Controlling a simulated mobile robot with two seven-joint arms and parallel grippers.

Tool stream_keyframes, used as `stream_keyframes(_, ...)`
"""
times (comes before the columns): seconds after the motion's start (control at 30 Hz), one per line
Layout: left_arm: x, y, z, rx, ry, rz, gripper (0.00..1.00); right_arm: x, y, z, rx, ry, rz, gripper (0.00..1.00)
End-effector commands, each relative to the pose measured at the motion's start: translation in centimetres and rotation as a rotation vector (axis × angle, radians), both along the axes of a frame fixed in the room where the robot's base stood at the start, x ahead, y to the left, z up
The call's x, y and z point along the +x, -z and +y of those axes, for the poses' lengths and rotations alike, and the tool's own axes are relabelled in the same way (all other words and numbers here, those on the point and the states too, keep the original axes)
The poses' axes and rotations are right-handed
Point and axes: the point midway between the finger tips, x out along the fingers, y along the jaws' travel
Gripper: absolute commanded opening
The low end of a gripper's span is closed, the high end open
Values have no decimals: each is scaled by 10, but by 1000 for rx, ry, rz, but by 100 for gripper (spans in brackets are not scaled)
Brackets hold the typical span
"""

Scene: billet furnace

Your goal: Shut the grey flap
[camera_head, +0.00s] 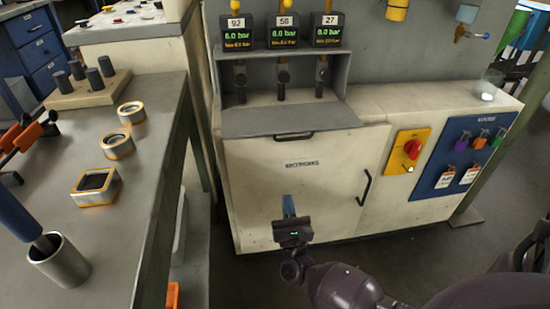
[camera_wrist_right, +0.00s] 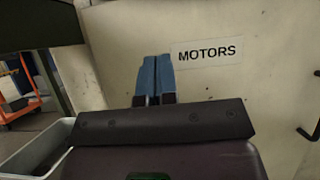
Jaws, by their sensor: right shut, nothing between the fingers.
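The grey flap (camera_head: 290,120) is on the front of the cream cabinet, below an open recess with three valves. It hangs folded down and outward, roughly level, with a dark handle (camera_head: 293,136) at its front edge. My right gripper (camera_head: 288,206) is shut and empty, with blue fingertips pointing up. It is below the flap, in front of the cabinet door labelled MOTORS, and apart from the handle. In the right wrist view the shut blue fingers (camera_wrist_right: 155,78) stand beside the MOTORS label (camera_wrist_right: 207,51). My left gripper is not in view.
A grey workbench (camera_head: 150,165) with square and round parts and a metal cup (camera_head: 60,262) stands at left. The MOTORS door has a dark handle (camera_head: 364,188). A red switch (camera_head: 412,148) and a blue tag board (camera_head: 465,155) are at right. Floor shows at lower right.

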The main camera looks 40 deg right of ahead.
Motion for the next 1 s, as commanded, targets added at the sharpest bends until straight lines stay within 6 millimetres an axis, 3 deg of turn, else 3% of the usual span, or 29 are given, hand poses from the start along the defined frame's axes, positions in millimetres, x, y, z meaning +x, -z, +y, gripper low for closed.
stream_keyframes(0.27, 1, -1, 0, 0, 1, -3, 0, 19, -15, -12, 11, -2, -17, 0)
stream_keyframes(0.7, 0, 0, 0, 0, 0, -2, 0, 74, -55, -45, 9, -2, -15, 0)
stream_keyframes(1.0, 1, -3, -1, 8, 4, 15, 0, 81, -89, -49, 11, -2, -14, 0)
